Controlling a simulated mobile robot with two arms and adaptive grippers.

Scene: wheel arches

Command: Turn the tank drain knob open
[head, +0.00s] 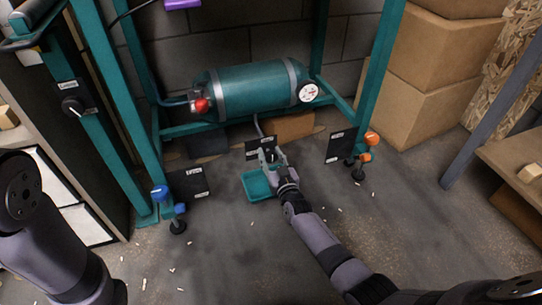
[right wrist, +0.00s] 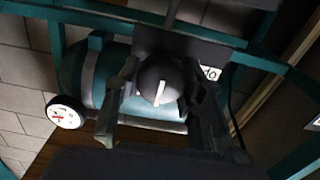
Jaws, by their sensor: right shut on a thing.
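The teal tank (head: 255,88) lies in a teal frame, with a round gauge (head: 308,92) at its right end. It also shows in the right wrist view (right wrist: 118,75). Below the tank, my right gripper (head: 271,156) is at a small black label plate (head: 256,143). In the right wrist view, a dark round knob (right wrist: 160,84) with a white pointer line sits between the two fingers of my right gripper (right wrist: 160,110), which is shut on it. The pointer is nearly upright in that view, tilted slightly. The left arm shows at the left; its gripper is out of view.
A teal tray (head: 257,187) lies on the floor below the right gripper. A blue valve (head: 162,193) and an orange valve (head: 371,139) stand either side. A red valve (head: 201,105) is on the tank. Another knob (head: 72,106) is on the left post. Cardboard boxes (head: 430,95) stand right.

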